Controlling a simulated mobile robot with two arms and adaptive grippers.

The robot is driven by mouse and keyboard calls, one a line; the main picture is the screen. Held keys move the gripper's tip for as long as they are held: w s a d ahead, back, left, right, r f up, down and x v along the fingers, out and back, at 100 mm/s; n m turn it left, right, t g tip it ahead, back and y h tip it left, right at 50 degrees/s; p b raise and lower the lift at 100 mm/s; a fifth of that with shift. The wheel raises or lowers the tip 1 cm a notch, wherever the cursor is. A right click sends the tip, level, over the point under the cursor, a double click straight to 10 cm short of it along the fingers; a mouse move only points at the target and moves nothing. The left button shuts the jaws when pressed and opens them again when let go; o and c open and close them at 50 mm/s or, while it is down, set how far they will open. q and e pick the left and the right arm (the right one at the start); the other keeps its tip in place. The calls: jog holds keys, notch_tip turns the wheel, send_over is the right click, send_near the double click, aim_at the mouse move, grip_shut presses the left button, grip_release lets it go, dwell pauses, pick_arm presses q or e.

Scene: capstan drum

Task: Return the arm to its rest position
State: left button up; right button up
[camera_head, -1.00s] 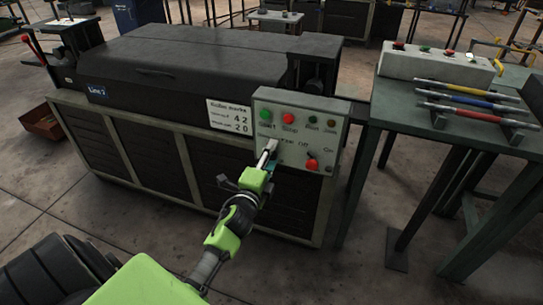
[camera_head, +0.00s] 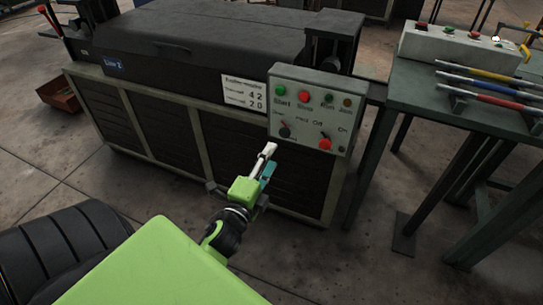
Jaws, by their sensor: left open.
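My left arm comes in from the lower left in lime green and black. Its gripper (camera_head: 267,160) is open and empty, just in front of and below the grey control panel (camera_head: 343,90). The panel carries a green Start button (camera_head: 280,92), a red button (camera_head: 304,97), a dark selector knob (camera_head: 285,130) at lower left and a red knob (camera_head: 324,143) at lower right. The fingertips appear apart from the panel, below the dark knob. My right gripper is not in view.
The dark machine cabinet (camera_head: 160,125) stands in front. A white sign (camera_head: 244,92) is left of the panel. At right, a green table (camera_head: 420,90) holds a button box (camera_head: 460,45) and coloured bars (camera_head: 490,72). A red bin (camera_head: 58,95) sits on the floor at left.

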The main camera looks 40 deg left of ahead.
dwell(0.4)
